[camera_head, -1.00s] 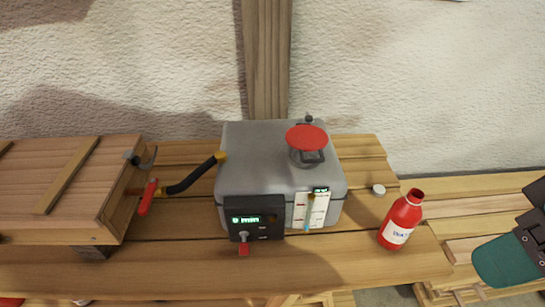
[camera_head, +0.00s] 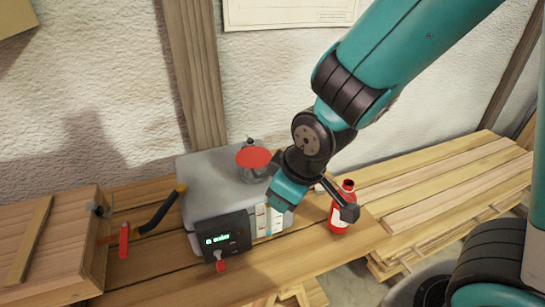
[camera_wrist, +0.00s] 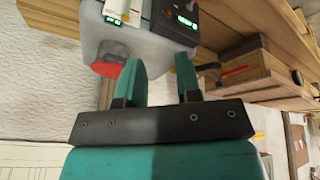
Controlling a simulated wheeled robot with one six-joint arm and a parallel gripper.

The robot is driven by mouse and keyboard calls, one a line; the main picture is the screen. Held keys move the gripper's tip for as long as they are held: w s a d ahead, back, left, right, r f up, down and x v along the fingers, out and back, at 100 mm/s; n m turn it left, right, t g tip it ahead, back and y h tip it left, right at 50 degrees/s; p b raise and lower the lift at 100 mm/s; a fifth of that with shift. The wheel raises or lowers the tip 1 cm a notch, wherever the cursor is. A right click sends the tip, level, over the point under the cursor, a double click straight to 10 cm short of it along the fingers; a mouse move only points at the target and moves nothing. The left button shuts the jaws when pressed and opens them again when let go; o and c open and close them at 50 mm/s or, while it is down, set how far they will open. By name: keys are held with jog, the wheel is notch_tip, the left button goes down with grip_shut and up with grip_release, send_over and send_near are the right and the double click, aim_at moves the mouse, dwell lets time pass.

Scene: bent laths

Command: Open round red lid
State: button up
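The round red lid (camera_head: 254,158) lies over a short grey neck on top of the grey box (camera_head: 196,165), near its right side. The lid also shows in the wrist view (camera_wrist: 107,68), left of my fingers. My gripper (camera_head: 312,207) is in front of the box's right side, to the right of and lower in the picture than the lid. In the wrist view its two teal fingers (camera_wrist: 159,66) are apart, with nothing between them. It is not touching the lid as far as I can see. My gripper hides part of the box's right side.
A red bottle (camera_head: 341,205) stands right beside my gripper. The box front has a dark display panel (camera_head: 222,235) with a red-tipped lever and a white gauge panel. A black hose (camera_head: 160,212) and a wooden crate (camera_head: 55,240) are to the left. Planks (camera_head: 440,185) lie to the right.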

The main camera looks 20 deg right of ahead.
aim_at(265, 175)
jog(key=w+f+n+t+p, duration=0.1)
jog(key=w+f+n+t, duration=0.1)
jog(key=w, duration=0.3)
jog(key=w+d+f+n+t+h+p, duration=0.1)
jog(key=w+f+n+t, duration=0.1)
jog(key=w+f+n, duration=0.2)
jog(key=w+d+f+n+t+p, duration=0.1)
jog(key=w+f+n, duration=0.2)
jog(key=w, duration=0.4)
jog(key=shift+f+n+t+h, duration=0.15)
jog(key=shift+n+t+h, duration=0.2)
jog(key=shift+n, duration=0.25)
jog(key=shift+w, duration=0.1)
jog(key=shift+f, duration=0.1)
